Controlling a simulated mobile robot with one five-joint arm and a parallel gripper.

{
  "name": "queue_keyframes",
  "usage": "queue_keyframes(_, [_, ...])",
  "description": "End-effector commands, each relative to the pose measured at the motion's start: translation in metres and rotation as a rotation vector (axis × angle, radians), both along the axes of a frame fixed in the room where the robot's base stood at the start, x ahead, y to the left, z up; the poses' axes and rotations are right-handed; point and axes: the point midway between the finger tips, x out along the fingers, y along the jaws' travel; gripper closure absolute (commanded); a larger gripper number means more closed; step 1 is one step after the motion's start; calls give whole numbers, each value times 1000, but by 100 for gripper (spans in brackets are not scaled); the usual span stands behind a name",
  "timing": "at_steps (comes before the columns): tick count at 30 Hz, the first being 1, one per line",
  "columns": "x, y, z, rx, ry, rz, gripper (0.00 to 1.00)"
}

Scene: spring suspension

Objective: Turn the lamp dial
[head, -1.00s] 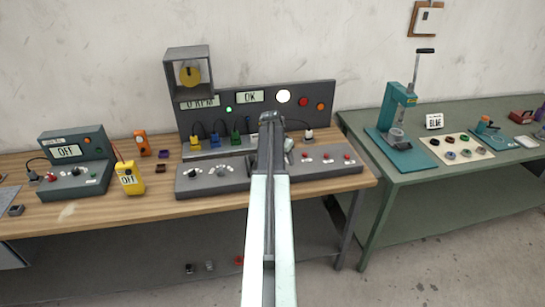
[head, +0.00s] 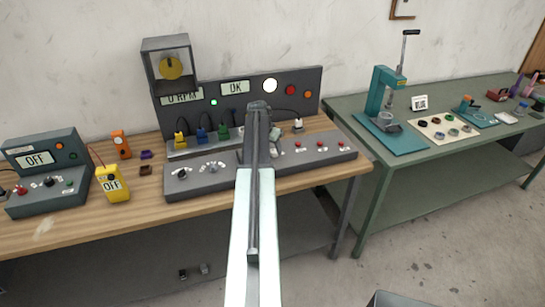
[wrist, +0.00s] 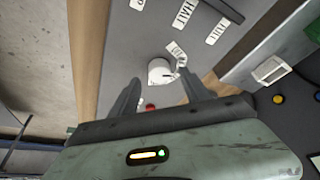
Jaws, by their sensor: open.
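The dial (wrist: 161,72) is a round white knob on a dark grey panel in the wrist view. Labels around it include HALF (wrist: 184,13) and FULL (wrist: 216,31); a smaller label beside it is hard to read. My gripper (wrist: 160,77) is open, with one dark finger on each side of the dial in the picture; I cannot tell whether they touch it. In the head view my arm hides the dial and covers part of the grey console (head: 210,180). A round white lamp (head: 270,86) is bright on the back panel.
On the bench left of the console stand a yellow meter (head: 113,184) reading OFF and a grey-green box (head: 45,165) reading OFF. Colored plugs (head: 201,134) line the console's back. A green table (head: 440,167) with a press (head: 385,95) stands to the right.

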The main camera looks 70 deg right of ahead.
Motion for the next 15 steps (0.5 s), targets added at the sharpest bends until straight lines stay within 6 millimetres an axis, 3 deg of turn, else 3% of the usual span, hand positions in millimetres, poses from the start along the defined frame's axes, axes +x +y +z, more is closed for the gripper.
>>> queue_keyframes(1, [0, -5, -18, 0, 0, 0, 45])
queue_keyframes(3, [-1, -9, -27, 0, 0, 0, 45])
queue_keyframes(13, [-2, -11, -28, 0, 0, 1, 45])
queue_keyframes(15, [-2, -11, -28, 0, 0, 1, 64])
